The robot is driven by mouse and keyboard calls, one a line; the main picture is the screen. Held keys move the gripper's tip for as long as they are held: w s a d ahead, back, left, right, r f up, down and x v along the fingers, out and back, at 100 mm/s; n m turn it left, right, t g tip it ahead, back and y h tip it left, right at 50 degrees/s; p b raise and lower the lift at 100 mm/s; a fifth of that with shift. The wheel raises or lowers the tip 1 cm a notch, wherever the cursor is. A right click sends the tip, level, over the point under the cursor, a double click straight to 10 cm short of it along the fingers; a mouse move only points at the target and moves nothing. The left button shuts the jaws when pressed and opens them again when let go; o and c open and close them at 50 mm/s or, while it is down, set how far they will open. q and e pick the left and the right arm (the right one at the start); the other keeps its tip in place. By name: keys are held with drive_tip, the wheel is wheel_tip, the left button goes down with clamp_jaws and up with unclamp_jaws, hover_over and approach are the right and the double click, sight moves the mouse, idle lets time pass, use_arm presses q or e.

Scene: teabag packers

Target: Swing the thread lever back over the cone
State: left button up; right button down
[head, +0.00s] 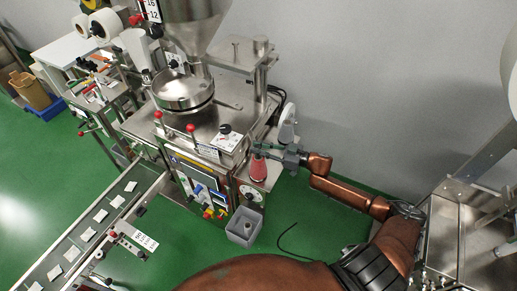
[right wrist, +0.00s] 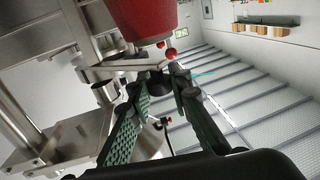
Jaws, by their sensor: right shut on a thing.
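The red thread cone (head: 258,170) stands at the right side of the packing machine. It fills the top of the right wrist view (right wrist: 135,22). The thread lever (right wrist: 135,66) shows in the right wrist view as a pale metal arm beside the cone. My right gripper (head: 264,148) reaches in from the right, close to the cone's top. In the right wrist view its fingertips (right wrist: 164,80) are closed around the lever's dark end, which they mostly hide. In the head view the lever is too small and covered to make out. My left gripper is not in view.
The packing machine (head: 217,122) has a hopper (head: 192,25) and red-knobbed levers. A grey bin (head: 244,226) stands below the cone. A conveyor (head: 72,252) with white teabags lies at lower left. A metal frame (head: 470,215) stands at right. Green floor is open between.

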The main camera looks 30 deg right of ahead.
drive_tip(key=shift+d+r, duration=0.1)
drive_tip(key=c, duration=1.7)
unclamp_jaws()
drive_tip(key=shift+c, duration=0.2)
drive_tip(key=v, duration=1.2)
